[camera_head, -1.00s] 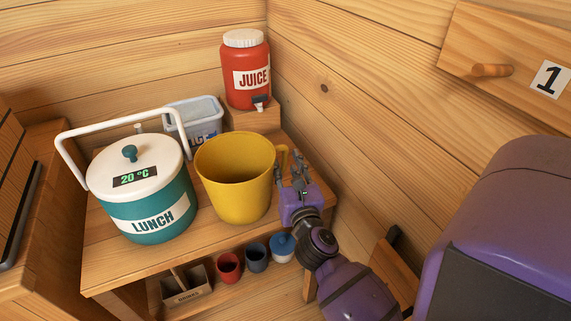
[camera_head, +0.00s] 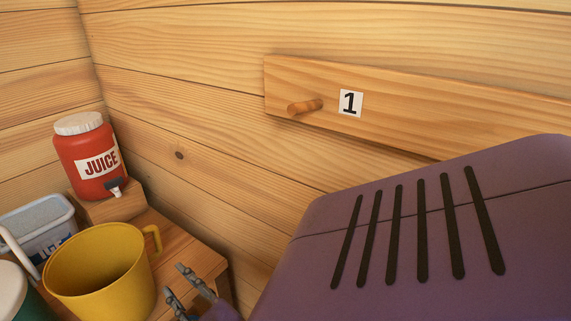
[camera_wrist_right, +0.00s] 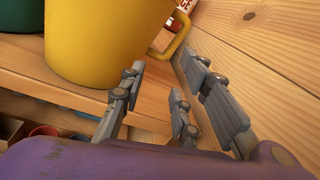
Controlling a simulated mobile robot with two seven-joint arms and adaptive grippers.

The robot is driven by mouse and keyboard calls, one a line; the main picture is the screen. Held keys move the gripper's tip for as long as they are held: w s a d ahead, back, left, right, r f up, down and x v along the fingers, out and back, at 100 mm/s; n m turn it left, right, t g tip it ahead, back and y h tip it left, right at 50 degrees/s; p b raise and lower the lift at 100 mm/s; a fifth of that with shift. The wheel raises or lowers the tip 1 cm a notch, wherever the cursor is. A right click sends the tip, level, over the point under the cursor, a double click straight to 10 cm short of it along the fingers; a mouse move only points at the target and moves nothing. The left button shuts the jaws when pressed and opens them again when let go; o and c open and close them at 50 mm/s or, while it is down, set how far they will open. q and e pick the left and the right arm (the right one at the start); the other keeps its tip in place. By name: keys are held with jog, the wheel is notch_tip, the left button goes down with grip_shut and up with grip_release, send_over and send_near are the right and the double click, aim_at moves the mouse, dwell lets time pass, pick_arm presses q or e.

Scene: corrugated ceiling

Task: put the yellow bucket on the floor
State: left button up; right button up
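The yellow bucket (camera_head: 105,275) stands upright on the wooden shelf at the lower left of the head view, its handle (camera_head: 153,240) on the right side. It fills the upper left of the right wrist view (camera_wrist_right: 100,40), with the handle (camera_wrist_right: 178,38) near the wall. My right gripper (camera_head: 185,285) is just right of the bucket, its fingers apart. In the right wrist view the gripper (camera_wrist_right: 175,95) is open and empty, short of the handle. My left gripper is not in view. The floor is not clearly visible.
A red juice jar (camera_head: 88,165) stands on a wooden block (camera_head: 115,208) behind the bucket. A pale tub (camera_head: 38,232) and a white-lidded teal container (camera_head: 12,295) crowd its left. A plank wall (camera_head: 210,190) with a peg board (camera_head: 400,118) bounds the right.

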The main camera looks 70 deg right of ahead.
jog(key=s+a+f+n+g+y, duration=0.1)
jog(key=s+a+f+n+y, duration=0.5)
jog(key=n, duration=0.5)
jog(key=s+a+f+n+g+y, duration=0.15)
jog(key=s+a+f+n, duration=0.25)
jog(key=f+n, duration=0.55)
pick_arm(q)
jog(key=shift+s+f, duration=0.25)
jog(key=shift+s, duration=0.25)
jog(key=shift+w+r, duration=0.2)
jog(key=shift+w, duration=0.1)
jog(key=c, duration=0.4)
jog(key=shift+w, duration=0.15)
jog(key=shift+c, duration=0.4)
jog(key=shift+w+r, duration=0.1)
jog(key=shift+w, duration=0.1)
pick_arm(e)
jog(key=s+f+n+g, duration=0.3)
jog(key=s+f+n, duration=0.3)
jog(key=s+n, duration=0.2)
jog(key=s+a+f+n+g, duration=0.1)
jog(key=s+f+n+g, duration=0.3)
jog(key=s+f+n, duration=0.2)
jog(key=s+n, duration=0.2)
jog(key=s, duration=0.2)
jog(key=shift+s+n+h, duration=0.2)
jog(key=shift+n+h, duration=0.15)
